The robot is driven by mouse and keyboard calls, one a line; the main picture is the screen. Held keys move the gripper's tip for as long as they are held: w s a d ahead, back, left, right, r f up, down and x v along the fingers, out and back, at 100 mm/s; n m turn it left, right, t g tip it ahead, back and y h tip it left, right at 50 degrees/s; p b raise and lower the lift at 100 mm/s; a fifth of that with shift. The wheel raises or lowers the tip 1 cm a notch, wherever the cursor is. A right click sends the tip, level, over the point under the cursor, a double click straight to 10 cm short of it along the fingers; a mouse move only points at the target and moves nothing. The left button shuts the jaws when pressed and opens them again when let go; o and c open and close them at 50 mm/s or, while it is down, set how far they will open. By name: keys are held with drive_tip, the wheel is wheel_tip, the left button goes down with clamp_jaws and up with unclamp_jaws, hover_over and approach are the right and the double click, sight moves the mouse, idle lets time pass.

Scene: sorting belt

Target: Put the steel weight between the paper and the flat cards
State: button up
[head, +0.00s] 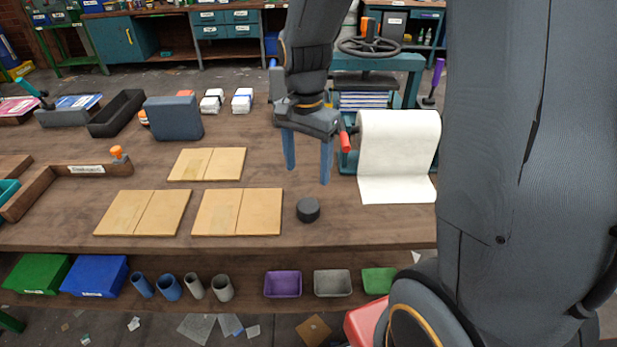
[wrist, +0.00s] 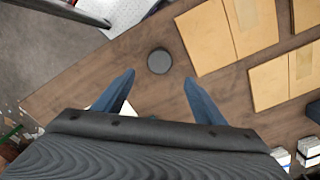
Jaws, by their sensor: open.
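The steel weight looks like a small dark grey disc (head: 308,210) near the front edge of the bench. It also shows in the wrist view (wrist: 159,61), ahead of the fingers and between their lines. The paper (head: 398,150) is a white sheet hanging from a roll and spreading onto the bench, right of the weight. The flat cards are tan boards: one (head: 238,212) just left of the weight, one (head: 143,213) further left, one (head: 206,164) behind. My gripper (head: 307,176) is open and empty above the bench, behind the weight. Its two blue fingers (wrist: 158,92) show in the wrist view.
A grey-blue block (head: 173,118), a black tray (head: 117,113) and white bundles (head: 242,100) stand at the back left. A green press (head: 375,75) stands behind the paper. Bare wood lies around the weight, with the bench's front edge close.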

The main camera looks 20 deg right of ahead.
drive_tip(key=s+n+t, duration=0.1)
drive_tip(key=s+n, duration=0.9)
drive_tip(key=shift+d+f+n, duration=0.3)
drive_tip(key=shift+f+n, duration=0.1)
